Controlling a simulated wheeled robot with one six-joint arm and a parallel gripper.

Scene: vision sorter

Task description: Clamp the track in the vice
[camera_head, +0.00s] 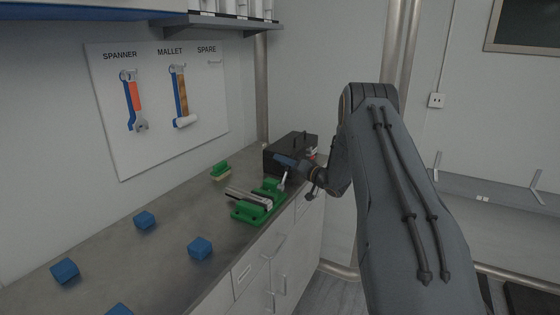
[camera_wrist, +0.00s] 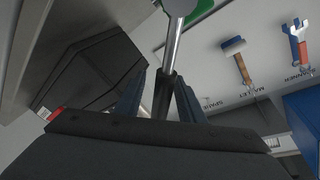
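The green vice (camera_head: 268,208) stands on the worktop near its front edge. A grey metal bar that looks like the track (camera_head: 243,195) lies at its jaws; whether the jaws press on it is too small to tell. The vice's metal handle (camera_head: 283,183) rises at its right end. In the wrist view the handle is a shiny rod (camera_wrist: 173,48) with a dark end between my fingers. My gripper (camera_wrist: 160,92) is open around that end, with a gap visible on the left side. In the head view my gripper (camera_head: 287,161) is just above the handle.
A black box (camera_head: 285,147) stands right behind my gripper; it also shows in the wrist view (camera_wrist: 85,75). A green brush (camera_head: 220,170) and several blue blocks (camera_head: 200,248) lie on the worktop. A tool board (camera_head: 160,110) with spanner and mallet hangs on the wall.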

